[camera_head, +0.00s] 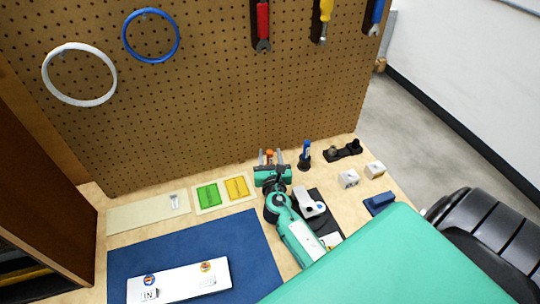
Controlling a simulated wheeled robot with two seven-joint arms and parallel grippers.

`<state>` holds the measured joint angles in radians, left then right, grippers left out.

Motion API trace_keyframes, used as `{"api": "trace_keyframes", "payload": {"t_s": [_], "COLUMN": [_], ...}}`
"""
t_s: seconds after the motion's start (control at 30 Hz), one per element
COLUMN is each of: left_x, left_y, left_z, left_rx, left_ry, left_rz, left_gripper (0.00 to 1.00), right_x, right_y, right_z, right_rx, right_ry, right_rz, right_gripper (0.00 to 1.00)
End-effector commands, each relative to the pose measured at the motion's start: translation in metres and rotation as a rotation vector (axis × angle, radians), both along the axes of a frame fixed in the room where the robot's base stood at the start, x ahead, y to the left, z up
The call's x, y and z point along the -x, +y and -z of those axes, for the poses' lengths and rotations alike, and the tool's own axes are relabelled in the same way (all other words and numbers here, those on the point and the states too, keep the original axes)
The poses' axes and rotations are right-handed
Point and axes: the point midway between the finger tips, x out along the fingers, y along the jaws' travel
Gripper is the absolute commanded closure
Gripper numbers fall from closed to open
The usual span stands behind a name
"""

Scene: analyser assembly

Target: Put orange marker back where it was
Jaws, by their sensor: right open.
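The orange marker (269,154) shows as a small upright orange piece between the fingers of my right gripper (271,158). The fingers are open, one on each side of it, near the back of the table by the pegboard. My gripper body hides the marker's lower part, so I cannot tell what it stands in or whether a finger touches it. A blue marker (306,147) stands upright in a small black holder (304,163) just to the right. My left gripper is not in view.
Green (208,194) and yellow (237,187) pieces lie left of my right gripper. White blocks (348,178), a black stand (343,151) and a dark blue block (380,203) are at the right. The blue mat (200,244) holds a white plate (176,283). Tools hang on the pegboard (205,100).

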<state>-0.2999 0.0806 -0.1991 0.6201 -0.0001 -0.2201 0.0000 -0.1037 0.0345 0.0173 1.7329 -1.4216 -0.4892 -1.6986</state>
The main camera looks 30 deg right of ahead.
Motion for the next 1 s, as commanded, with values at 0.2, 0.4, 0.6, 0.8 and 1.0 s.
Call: {"api": "trace_keyframes", "payload": {"t_s": [0.2,0.4,0.6,0.8,1.0], "left_x": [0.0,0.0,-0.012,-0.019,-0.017], "left_y": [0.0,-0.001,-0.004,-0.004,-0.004], "left_z": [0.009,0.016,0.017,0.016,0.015], "left_rx": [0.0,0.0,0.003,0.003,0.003], "left_ry": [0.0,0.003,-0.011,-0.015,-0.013], "left_rz": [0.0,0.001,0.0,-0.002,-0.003], "left_gripper": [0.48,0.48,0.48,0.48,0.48], "right_x": [0.038,0.073,0.094,0.101,0.101], "right_y": [0.021,0.039,0.051,0.055,0.055], "right_z": [0.005,0.004,0.003,0.001,0.001], "right_rx": [-0.002,-0.002,-0.002,-0.002,-0.002], "right_ry": [0.004,0.004,0.001,0.001,0.001], "right_rz": [-0.001,0.0,0.0,0.0,0.0], "right_gripper": [0.59,0.59,0.59,0.59,0.59]}}
